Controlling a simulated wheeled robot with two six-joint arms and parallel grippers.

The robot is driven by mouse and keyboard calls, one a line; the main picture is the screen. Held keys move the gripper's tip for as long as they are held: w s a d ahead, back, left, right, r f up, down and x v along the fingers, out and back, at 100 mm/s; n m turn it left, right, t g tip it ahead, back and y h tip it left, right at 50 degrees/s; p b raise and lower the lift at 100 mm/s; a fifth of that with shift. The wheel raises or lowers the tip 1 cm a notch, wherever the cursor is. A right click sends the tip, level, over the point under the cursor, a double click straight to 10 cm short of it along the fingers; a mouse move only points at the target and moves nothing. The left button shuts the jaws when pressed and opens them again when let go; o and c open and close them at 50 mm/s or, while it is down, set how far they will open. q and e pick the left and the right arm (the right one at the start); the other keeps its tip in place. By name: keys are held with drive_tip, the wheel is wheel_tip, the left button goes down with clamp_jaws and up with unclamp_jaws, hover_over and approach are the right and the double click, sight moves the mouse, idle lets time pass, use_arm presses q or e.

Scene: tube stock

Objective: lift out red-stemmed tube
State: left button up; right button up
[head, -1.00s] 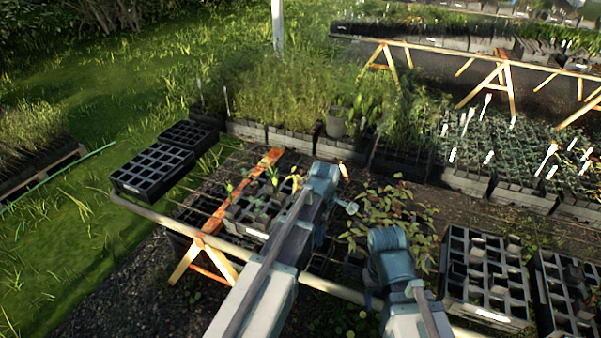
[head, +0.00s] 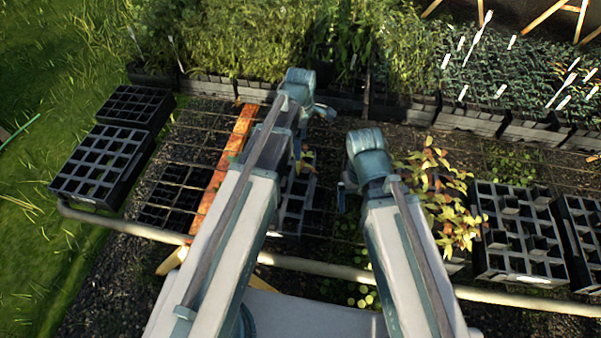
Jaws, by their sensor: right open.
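A black crate of tube cells (head: 291,212) stands between my two arms, partly hidden by my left arm. A small yellow-orange plant (head: 307,157) shows at its far end. A leafy plant group with yellow and reddish leaves (head: 440,195) is right of my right arm, its pots mostly hidden. I cannot make out which tube has a red stem. My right gripper (head: 342,195) is open, pointing down just right of the crate, with nothing visible in it. My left gripper (head: 300,150) is mostly hidden behind its own arm, near the crate's far end; its jaws are unclear.
Empty black cell trays stand at the left (head: 103,163) and right (head: 517,230). A pale rail (head: 130,228) runs along the near edge of the mesh bench. An orange wooden beam (head: 222,168) crosses the bench. Planted trays line the back. Bare mesh lies left of the crate.

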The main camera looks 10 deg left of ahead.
sight(303, 167)
use_arm(q)
wheel_tip(303, 167, down, 8)
drive_tip(key=b, duration=0.7)
drive_tip(key=shift+d+r, duration=0.1)
drive_tip(key=shift+r, duration=0.05)
drive_tip(key=f+b, duration=0.5)
drive_tip(key=shift+w+d+f, duration=0.1)
drive_tip(key=shift+d+f, duration=0.05)
drive_tip(key=shift+d, duration=0.05)
clamp_jaws()
